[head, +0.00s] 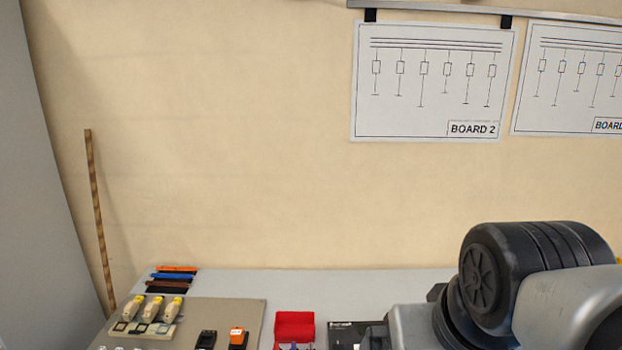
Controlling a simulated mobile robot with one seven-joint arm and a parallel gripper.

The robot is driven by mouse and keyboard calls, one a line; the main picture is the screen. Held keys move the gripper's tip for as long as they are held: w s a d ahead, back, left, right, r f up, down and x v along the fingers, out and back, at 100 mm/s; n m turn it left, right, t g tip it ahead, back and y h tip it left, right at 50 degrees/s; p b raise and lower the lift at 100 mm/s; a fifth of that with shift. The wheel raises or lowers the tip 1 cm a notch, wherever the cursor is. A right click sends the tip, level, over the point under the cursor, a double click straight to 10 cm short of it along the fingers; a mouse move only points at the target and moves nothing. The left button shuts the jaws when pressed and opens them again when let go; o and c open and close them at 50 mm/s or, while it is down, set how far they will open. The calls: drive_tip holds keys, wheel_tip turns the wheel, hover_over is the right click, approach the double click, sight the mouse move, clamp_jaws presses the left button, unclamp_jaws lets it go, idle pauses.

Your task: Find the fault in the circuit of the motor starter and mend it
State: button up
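Part of a beige board (228,312) lies on the grey table at the bottom left and bears electrical parts. Several cream parts with yellow tops (153,309) stand in a row on its left side. A dark part (206,339) and a dark part with an orange top (238,337) sit at its right, cut by the frame's lower edge. I cannot tell from here whether these belong to the motor starter, and no fault shows. My arm fills the lower right, and my gripper is out of view.
A red bin (294,326) and a black item (345,334) stand right of the board. Orange, blue and dark strips (172,278) lie behind it. A wooden strip (98,220) leans on the wall. A BOARD 2 diagram (432,82) and another sheet (570,80) hang above.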

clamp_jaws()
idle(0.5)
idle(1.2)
